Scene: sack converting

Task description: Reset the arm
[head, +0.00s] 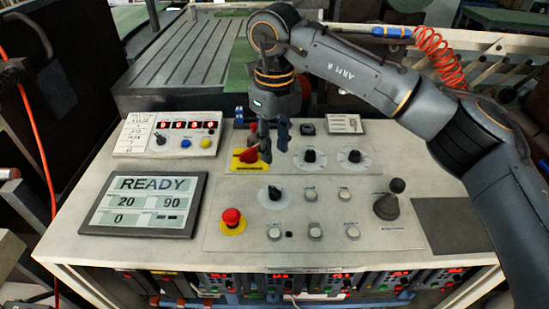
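My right arm comes in from the right and reaches over the control desk. Its gripper (273,143) points down over the upper middle of the panel, with its two dark fingers a little apart and nothing seen between them. A red rotary handle (249,155) on a yellow plate sits just left of the fingers, partly hidden by them; I cannot tell whether they touch. The display (143,204) on the left reads READY, with 20, 90 and 0 below. My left gripper is not in view.
The desk holds a red mushroom button (231,217), several black knobs and white buttons, and a black joystick (389,201) at right. A counter box (169,134) stands upper left. A slotted metal bed (180,62) lies behind. The dark pad (449,225) is bare.

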